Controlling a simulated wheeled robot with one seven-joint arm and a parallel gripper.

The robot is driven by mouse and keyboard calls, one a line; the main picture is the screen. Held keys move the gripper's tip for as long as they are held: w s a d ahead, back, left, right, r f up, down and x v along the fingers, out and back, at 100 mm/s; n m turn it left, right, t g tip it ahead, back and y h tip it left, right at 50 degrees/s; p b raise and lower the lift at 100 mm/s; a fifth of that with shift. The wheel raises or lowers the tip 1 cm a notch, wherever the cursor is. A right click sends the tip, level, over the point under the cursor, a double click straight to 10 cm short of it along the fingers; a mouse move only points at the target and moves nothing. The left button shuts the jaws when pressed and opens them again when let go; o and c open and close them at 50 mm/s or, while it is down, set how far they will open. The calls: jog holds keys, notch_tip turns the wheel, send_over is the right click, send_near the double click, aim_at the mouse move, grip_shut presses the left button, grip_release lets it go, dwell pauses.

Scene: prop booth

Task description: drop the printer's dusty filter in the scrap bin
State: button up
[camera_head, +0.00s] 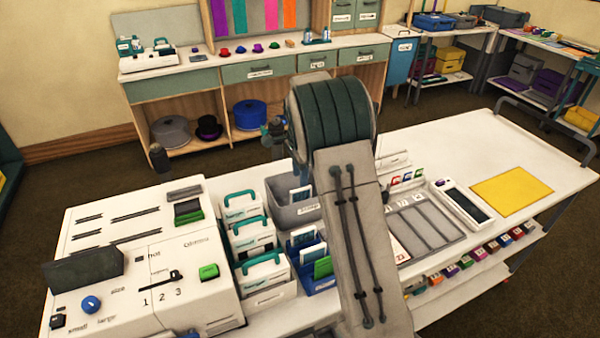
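A white printer-like machine (150,255) stands at the front left of the white worktop, with slots, a blue knob, a dark panel (82,268) and green parts. A dark piece with a green edge (188,211) sits at its back right; I cannot tell whether it is the dusty filter. A grey bin (284,214) with a small label stands on the worktop, partly behind my arm. A blue bin (398,66) with a label stands by the back counter. I cannot tell which is the scrap bin. My gripper is not clearly visible; my arm fills the middle.
White teal-handled boxes (240,207) stand beside the machine. Right of my arm are a compartment tray (425,225), a dark-screened device (468,204) and a yellow sheet (512,188). The worktop's far right is mostly clear. Dark floor separates it from the back counter (215,66).

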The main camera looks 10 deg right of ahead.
jog(key=shift+r, duration=0.1)
notch_tip(320, 180, up, 14)
jog(key=b, duration=0.1)
dwell(0.4)
jog(key=shift+f, duration=0.2)
jog(key=s+r+n+t, duration=0.25)
jog(key=s+n, duration=0.55)
jog(key=s, duration=1)
jog(key=s+f+n, duration=0.2)
jog(key=s+n, duration=0.2)
jog(key=s, duration=0.4)
jog(key=s+f+n, duration=0.3)
jog(key=s+n, duration=0.1)
jog(key=s, duration=0.4)
jog(key=shift+f+t, duration=0.35)
